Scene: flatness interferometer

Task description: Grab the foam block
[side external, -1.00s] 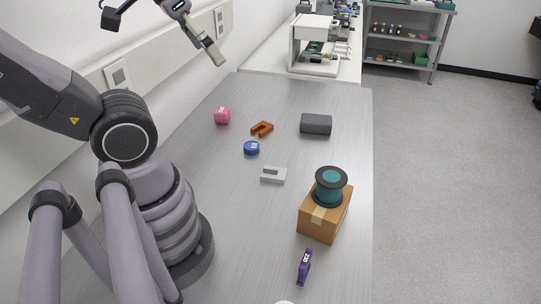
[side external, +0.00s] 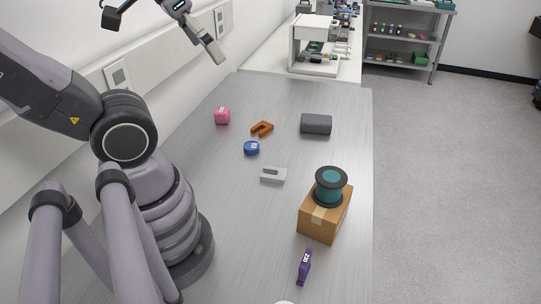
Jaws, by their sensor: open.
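A dark grey, textured block (side external: 316,124) lies on the table near its right edge, toward the far end; it looks like the foam block. My gripper (side external: 214,52) is at the top left, raised high near the wall, well to the left of the grey block. It is open, and nothing shows between its fingers.
An orange U-shaped part (side external: 262,129), a blue round item (side external: 251,148) and a light grey slotted block (side external: 273,175) lie mid-table. A teal spool (side external: 331,186) stands on a cardboard box (side external: 318,222). A purple item (side external: 304,267) is nearer. Bare table surrounds the grey block.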

